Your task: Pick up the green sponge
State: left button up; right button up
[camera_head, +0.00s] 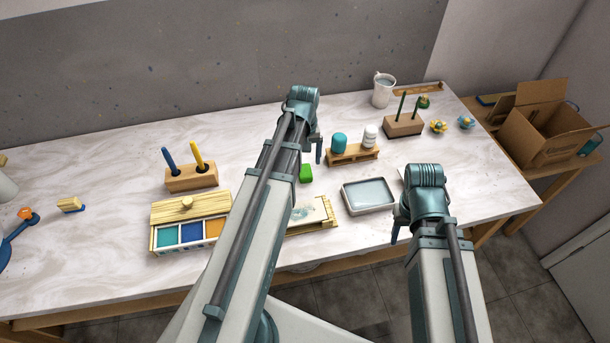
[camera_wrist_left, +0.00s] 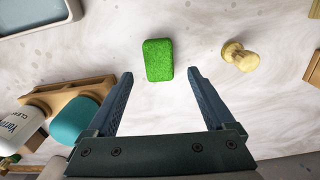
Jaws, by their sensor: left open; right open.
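The green sponge (camera_head: 306,173) lies on the marble table, partly beside my left arm in the head view. In the left wrist view the sponge (camera_wrist_left: 158,60) lies flat on the table, just beyond the fingertips and roughly centred between them. My left gripper (camera_head: 319,155) is open and empty, over the table near the sponge; its two spread fingers show in the left wrist view (camera_wrist_left: 160,76). My right gripper (camera_head: 396,228) is at the front of the table, right of the grey tray, largely hidden by its own wrist, and holds nothing that I can see.
A wooden rack (camera_head: 353,155) with a teal jar (camera_head: 339,143) and a white bottle (camera_head: 370,136) stands close to the sponge. A grey tray (camera_head: 368,195) lies right of it. A pale wooden knob (camera_wrist_left: 239,56) stands on the other side in the left wrist view.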

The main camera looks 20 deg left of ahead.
aim_at(305, 170)
pick_arm(q)
jog(key=f+b, duration=0.2)
jog(key=f, duration=0.1)
jog(key=f+b, duration=0.1)
jog(key=b, duration=0.1)
jog(key=shift+s+d+f, duration=0.2)
jog(key=shift+s+f, duration=0.05)
jog(key=shift+f, duration=0.1)
jog(key=shift+r, duration=0.1)
grip_shut()
jog(key=shift+r, duration=0.1)
notch_tip(305, 170, up, 10)
jog(key=p, duration=1)
